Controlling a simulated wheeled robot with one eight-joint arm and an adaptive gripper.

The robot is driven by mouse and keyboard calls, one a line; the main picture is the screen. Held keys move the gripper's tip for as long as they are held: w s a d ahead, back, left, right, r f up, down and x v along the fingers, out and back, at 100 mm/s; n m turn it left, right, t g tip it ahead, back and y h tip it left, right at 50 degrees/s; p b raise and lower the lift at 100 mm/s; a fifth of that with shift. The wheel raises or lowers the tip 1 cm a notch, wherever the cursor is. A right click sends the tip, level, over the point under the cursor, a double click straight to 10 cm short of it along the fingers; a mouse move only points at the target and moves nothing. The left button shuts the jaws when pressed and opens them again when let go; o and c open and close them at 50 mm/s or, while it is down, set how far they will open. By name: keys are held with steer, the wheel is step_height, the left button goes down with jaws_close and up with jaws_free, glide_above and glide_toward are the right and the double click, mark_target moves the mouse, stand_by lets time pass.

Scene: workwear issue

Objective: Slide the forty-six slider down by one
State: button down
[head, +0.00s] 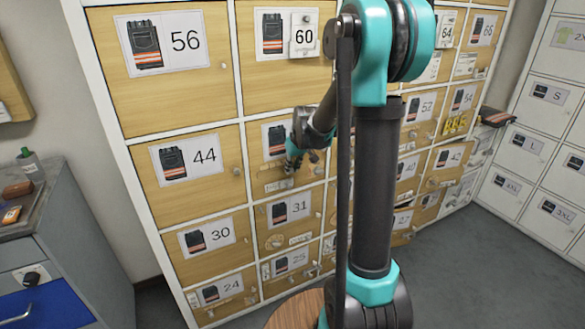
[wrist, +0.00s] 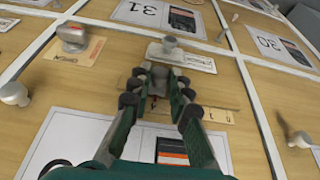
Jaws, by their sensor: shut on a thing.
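My gripper (head: 291,166) is at the locker door right of door 44 and above door 31. My arm hides that door's number in the head view. In the wrist view my gripper (wrist: 158,84) has its fingertips close around a small grey knob (wrist: 160,73), the slider it is shut on. The knob sits over a pale strip with letters (wrist: 214,113), partly hidden by the fingers. The door's white card (wrist: 95,145) with a trousers picture is beneath the gripper in the wrist view. I cannot read a forty-six in either view.
A white plate (wrist: 192,60) with a round knob lies just past the fingertips. A grey metal latch (wrist: 72,37) on a wooden tag and a round door knob (wrist: 13,92) stand to the left. Doors 44 (head: 190,160) and 31 (head: 289,209) are shut. A drawer cabinet (head: 45,262) stands at left.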

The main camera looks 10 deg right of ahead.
steer(key=shift+s+a, duration=0.2)
steer(key=shift+a, duration=0.45)
steer(key=shift+s+a, duration=0.2)
steer(key=shift+a, duration=0.4)
steer(key=c, duration=1.4)
jaws_free()
steer(key=v, duration=1.2)
steer(key=shift+s+d, duration=0.1)
steer(key=s+d+f+m, duration=0.1)
steer(key=s+f, duration=0.4)
steer(key=s, duration=0.3)
steer(key=s+d+f+m+h, duration=0.1)
steer(key=s+d+f, duration=0.1)
steer(key=s+f, duration=0.3)
steer(key=s+d+f+m, duration=0.1)
steer(key=s+f, duration=0.5)
steer(key=s, duration=0.6)
steer(key=shift+s+d+m, duration=0.3)
steer(key=shift+s+d, duration=0.05)
steer(key=shift+d, duration=0.25)
